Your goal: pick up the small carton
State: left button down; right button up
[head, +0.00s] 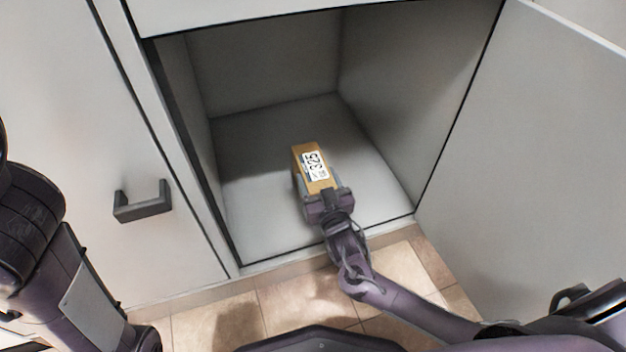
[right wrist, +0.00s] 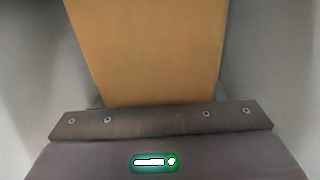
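The small carton (head: 312,163) is a brown box with a white label reading 325 on top. It is inside the open mailbox compartment, toward the middle of its floor. My right gripper (head: 318,184) reaches in from the front with its fingers along both sides of the carton's near part, close against it. In the right wrist view the carton (right wrist: 150,50) stands right in front of the gripper's palm, and the fingers are mostly hidden. Whether the carton's underside touches the floor is hidden. My left arm is at the left edge; its gripper does not show.
The compartment (head: 250,205) has grey walls close on both sides and a front sill. Its open door (head: 530,140) stands at the right. A closed door with a dark handle (head: 143,201) is at the left. Tiled floor (head: 285,305) lies below.

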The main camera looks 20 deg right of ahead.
jog(key=c, duration=0.5)
jog(key=shift+r, duration=0.1)
jog(key=shift+c, duration=0.7)
